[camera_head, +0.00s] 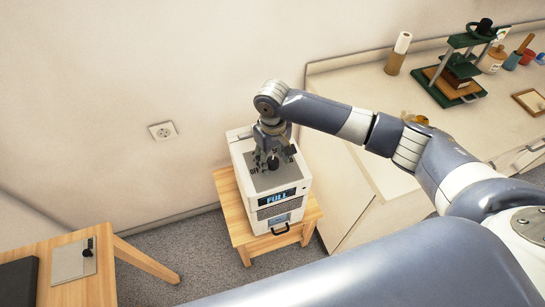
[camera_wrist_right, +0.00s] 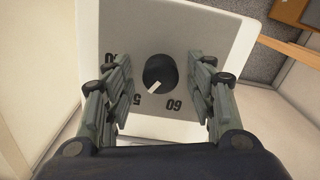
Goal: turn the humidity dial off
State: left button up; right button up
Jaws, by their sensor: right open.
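The humidity dial is a round black knob (camera_wrist_right: 160,72) with a white pointer line, on the grey top panel of a white dehumidifier-like box (camera_head: 237,147). In the right wrist view the pointer aims down and slightly left, between a partly hidden mark starting with 5 and the mark 60. My right gripper (camera_wrist_right: 162,88) is open above the panel, pointing down, with its fingers on either side of the knob and a gap on each side. The knob also shows under the gripper in the head view (camera_head: 273,163). The fingers hide some marks. My left gripper is out of view.
A counter (camera_head: 350,90) with a green press (camera_head: 455,72) is to the right. Another wooden table (camera_head: 95,289) is at lower left. A wall socket (camera_head: 162,131) is behind.

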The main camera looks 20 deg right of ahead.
jog(key=c, duration=1.1)
